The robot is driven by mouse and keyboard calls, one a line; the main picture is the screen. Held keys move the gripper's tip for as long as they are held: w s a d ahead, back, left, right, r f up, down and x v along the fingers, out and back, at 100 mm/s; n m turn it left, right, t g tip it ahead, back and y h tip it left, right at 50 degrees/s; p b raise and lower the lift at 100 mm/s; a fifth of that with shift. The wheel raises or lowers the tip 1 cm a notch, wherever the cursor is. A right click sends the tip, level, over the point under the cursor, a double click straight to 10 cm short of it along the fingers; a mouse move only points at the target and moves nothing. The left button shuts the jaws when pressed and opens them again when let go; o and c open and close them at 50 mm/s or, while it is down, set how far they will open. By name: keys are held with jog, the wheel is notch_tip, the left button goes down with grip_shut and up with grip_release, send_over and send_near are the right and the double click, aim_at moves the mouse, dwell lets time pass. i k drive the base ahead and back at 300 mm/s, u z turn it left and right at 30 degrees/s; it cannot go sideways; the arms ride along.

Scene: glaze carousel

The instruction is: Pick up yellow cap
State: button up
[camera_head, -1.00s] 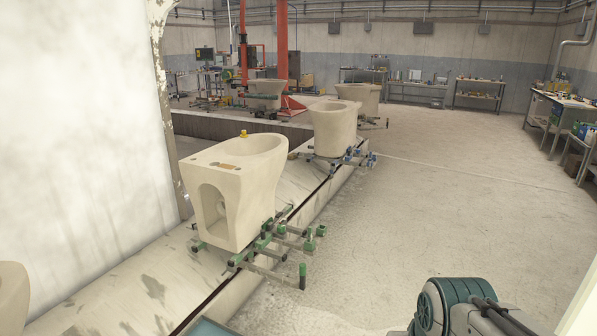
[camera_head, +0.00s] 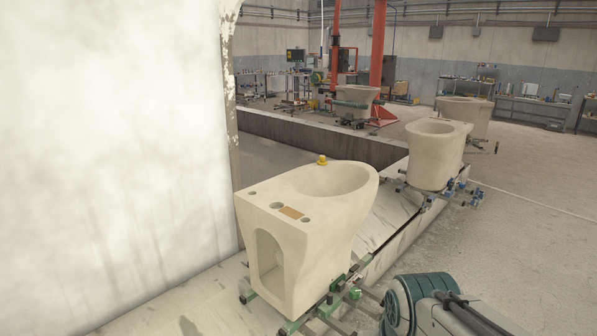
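The yellow cap (camera_head: 322,160) is a small piece on the far rim of the nearest cream toilet bowl (camera_head: 300,220), beside the oval opening. The bowl stands on a green-jointed metal carrier (camera_head: 335,305) on the carousel track. Part of my arm shows at the bottom right, in front of the carrier and apart from the cap. My gripper is out of view.
More toilet bowls stand on carriers further along the track, one (camera_head: 433,155) to the right with blue joints. A stained white wall (camera_head: 115,130) fills the left side. Open concrete floor (camera_head: 530,250) lies to the right. Red posts (camera_head: 377,50) stand at the back.

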aim_at(322, 162)
jog(key=z, duration=1)
jog(key=i, duration=4.75)
jog(key=u, duration=3.95)
